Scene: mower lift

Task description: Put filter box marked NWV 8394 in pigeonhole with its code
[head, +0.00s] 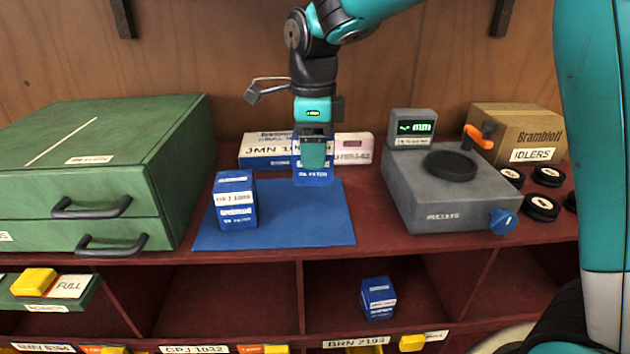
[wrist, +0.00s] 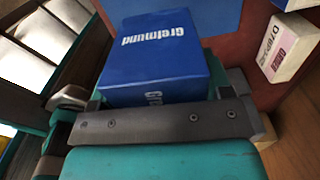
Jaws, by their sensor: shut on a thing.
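My gripper (head: 313,165) is shut on a blue filter box (head: 313,179), held above the back of the blue mat (head: 290,222). In the wrist view the held box (wrist: 155,55) shows the word Grefmund; its code cannot be read in either view. A second blue box (head: 235,200) with a white label, seemingly CPJ 1032, stands on the mat's left side. A third blue box (head: 378,298) stands inside a pigeonhole below. Label strips run along the pigeonholes' front; the left one (head: 42,348) seems to read NWV 8394, partly blurred.
A green drawer cabinet (head: 120,150) stands left of the mat. A grey device (head: 445,180) with a blue knob and a cardboard box marked IDLERS (head: 520,130) stand to the right. A blue-white box marked JMN (head: 265,158) lies behind the mat. The middle pigeonhole (head: 240,300) looks empty.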

